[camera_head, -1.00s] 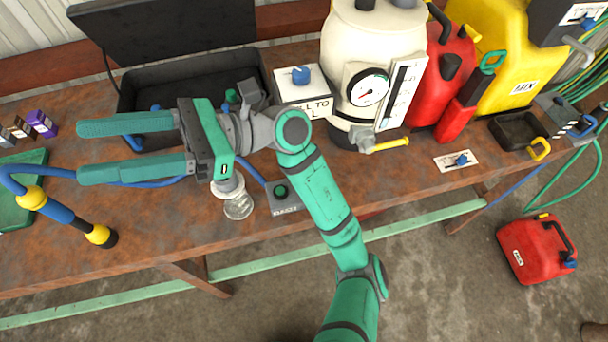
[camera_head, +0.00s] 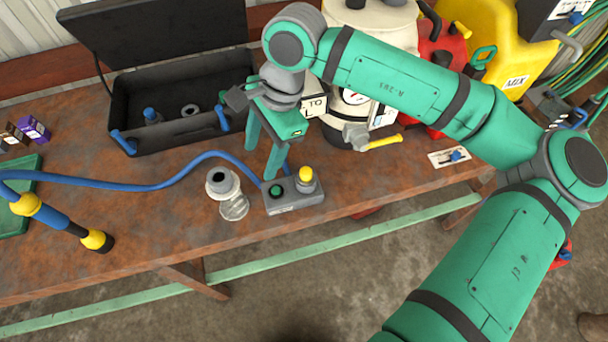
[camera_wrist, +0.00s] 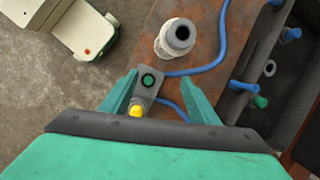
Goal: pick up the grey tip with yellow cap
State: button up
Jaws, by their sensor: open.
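The grey tip with yellow cap (camera_head: 306,182) stands upright in the right side of a grey dash base (camera_head: 295,203) on the rusty bench. A green button sits left of it on the base. My gripper (camera_head: 261,163) is open and empty, pointing down just behind and left of the base. In the wrist view the yellow cap (camera_wrist: 136,111) shows between the spread fingers of my gripper (camera_wrist: 155,88), nearer the left finger and close to the palm edge. I cannot tell the height gap between fingers and tip.
A pale cylinder with a dark top opening (camera_head: 222,184) and a clear jar (camera_head: 234,207) stand left of the base. A blue hose (camera_head: 150,184) runs behind them. An open black case (camera_head: 185,128) lies behind; a cream tank (camera_head: 385,25) stands at right.

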jog(key=w+d+h, duration=0.1)
jog(key=d, duration=0.2)
jog(key=w+d+h, duration=0.1)
jog(key=d, duration=0.2)
jog(key=w+d+t+h, duration=0.1)
jog(key=d, duration=0.1)
jog(key=shift+d+f, duration=0.2)
jog(key=shift+d, duration=0.2)
send_over(306, 171)
jog(key=f, duration=0.4)
jog(key=shift+w+d+f, duration=0.1)
jog(key=shift+w+f, duration=0.1)
jog(key=shift+w, duration=0.1)
jog(key=shift+s+f, duration=0.2)
jog(key=shift+f, duration=1.25)
jog(key=shift+s+f, duration=0.15)
jog(key=shift+f, duration=1.25)
jog(key=c, duration=1.3)
